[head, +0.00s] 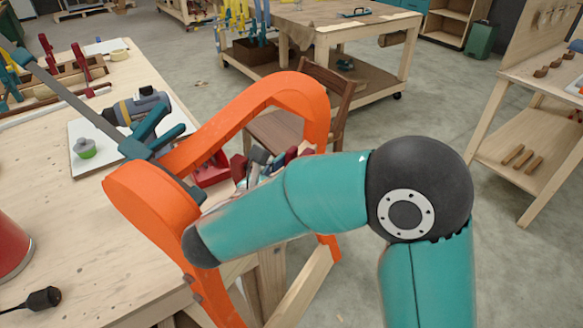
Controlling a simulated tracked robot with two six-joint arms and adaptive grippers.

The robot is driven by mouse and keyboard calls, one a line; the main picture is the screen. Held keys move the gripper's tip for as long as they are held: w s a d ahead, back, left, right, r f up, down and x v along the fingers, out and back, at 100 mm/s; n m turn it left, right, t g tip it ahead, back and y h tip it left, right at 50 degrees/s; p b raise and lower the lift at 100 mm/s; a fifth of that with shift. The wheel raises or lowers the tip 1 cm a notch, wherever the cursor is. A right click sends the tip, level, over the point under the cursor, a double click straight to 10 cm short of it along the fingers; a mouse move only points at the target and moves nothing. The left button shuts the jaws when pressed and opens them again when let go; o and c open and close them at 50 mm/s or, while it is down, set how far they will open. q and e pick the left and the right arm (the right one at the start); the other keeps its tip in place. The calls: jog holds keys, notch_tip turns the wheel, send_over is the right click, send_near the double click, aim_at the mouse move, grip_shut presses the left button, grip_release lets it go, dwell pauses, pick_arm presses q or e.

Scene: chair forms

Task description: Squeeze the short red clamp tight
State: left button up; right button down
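A bent orange chair form (140,197) rises at the workbench's edge. Red parts (238,167), which look like those of a short red clamp, show inside its arch, with more red to their right. My teal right arm crosses in front and hides much of them. Grey metal parts of what seems to be my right gripper (257,160) show just above the arm, close to the red parts. Its fingertips are not clear, so I cannot tell whether it is open, shut or touching the clamp. My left gripper is not in view.
A long bar clamp with teal handles (140,148) lies across the form's left side. The workbench (75,225) holds a grey and yellow power tool (140,106), a green-topped item (84,148) and a red rounded object (10,245). A wooden chair (285,132) stands behind the form.

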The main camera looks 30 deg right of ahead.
jog(key=shift+c, duration=2.4)
grip_release()
jog(key=shift+f, duration=0.1)
jog(key=shift+w, duration=0.1)
jog(key=shift+w+a+p, duration=0.15)
jog(key=shift+p, duration=0.15)
jog(key=shift+a, duration=0.1)
grip_shut()
jog(key=shift+s+b, duration=0.2)
jog(key=shift+b, duration=0.1)
